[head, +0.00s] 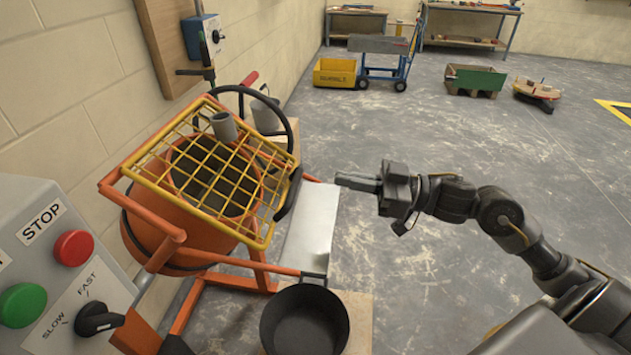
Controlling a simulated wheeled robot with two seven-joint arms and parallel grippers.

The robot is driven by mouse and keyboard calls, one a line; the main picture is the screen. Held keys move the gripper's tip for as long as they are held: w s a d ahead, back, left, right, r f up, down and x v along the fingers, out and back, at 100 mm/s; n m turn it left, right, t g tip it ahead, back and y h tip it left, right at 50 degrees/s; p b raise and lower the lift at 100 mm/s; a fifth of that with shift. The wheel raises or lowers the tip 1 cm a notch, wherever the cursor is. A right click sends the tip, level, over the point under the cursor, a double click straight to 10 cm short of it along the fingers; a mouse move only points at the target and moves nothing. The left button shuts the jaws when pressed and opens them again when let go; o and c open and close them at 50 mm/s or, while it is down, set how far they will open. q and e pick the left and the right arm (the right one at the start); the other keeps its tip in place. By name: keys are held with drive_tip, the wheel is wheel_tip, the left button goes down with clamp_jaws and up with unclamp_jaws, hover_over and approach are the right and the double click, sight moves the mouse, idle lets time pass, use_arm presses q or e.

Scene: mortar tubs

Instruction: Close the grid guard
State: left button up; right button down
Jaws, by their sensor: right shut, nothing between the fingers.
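The yellow wire grid guard (196,163) lies across the mouth of the orange mixer drum (165,213) at the left. The dark inside of the drum shows through its bars. I cannot tell whether the guard rests on the rim or stands a little above it. My right gripper (342,180) is shut and empty. It points left, to the right of the guard and clear of it, near the upper end of a grey metal chute (311,225). My left gripper is not in view.
A control box (50,255) with red and green buttons stands at the lower left. A black handwheel (291,135) rises behind the guard. A black tub (305,322) sits below the chute. Carts and benches are far back; the floor (440,270) on the right is mostly clear.

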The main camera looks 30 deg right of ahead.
drive_tip(key=shift+w+a+f, duration=0.35)
drive_tip(key=shift+w+a, duration=0.3)
drive_tip(key=shift+a, duration=0.25)
drive_tip(key=shift+w+a+f, duration=0.35)
drive_tip(key=shift+w+a, duration=0.3)
drive_tip(key=shift+a, duration=0.3)
drive_tip(key=shift+w+a+f, duration=0.35)
drive_tip(key=shift+w+a, duration=0.3)
drive_tip(key=shift+a, duration=0.25)
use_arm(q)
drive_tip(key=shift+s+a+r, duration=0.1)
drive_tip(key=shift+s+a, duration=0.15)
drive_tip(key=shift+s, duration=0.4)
